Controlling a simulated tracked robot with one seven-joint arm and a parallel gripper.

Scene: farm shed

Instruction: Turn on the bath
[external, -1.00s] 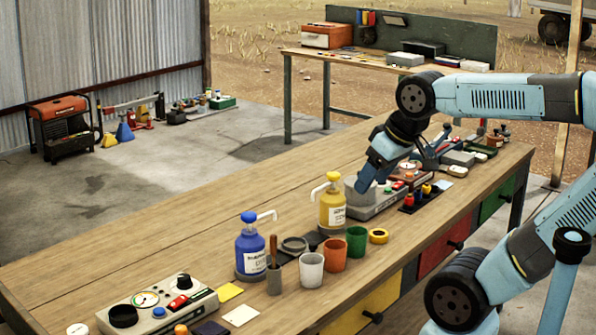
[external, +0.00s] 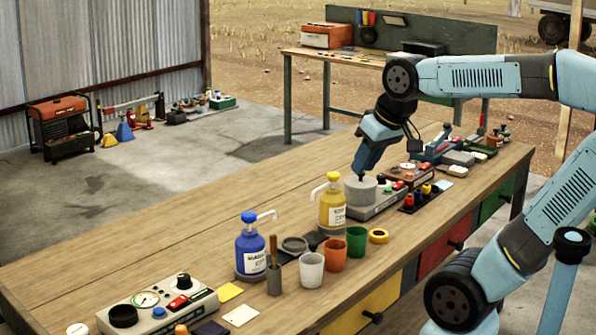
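A bath (external: 360,191), likely the grey round pot on a low grey base, stands at the middle right of the bench in the external view. Its base (external: 378,205) carries a dark knob (external: 381,180) and a small red switch (external: 398,186). My gripper (external: 362,177) points down just above or behind the pot's rim; I cannot tell whether it touches. Its fingers are small and dark here, so their opening is unclear. I see nothing held. Any lamp on the bath is too small to read.
A yellow pump bottle (external: 332,208) stands close left of the bath, a blue one (external: 250,247) further left. Cups and a yellow tape ring (external: 378,236) lie in front. A gauge box (external: 157,303) sits front left. The bench's left rear is clear.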

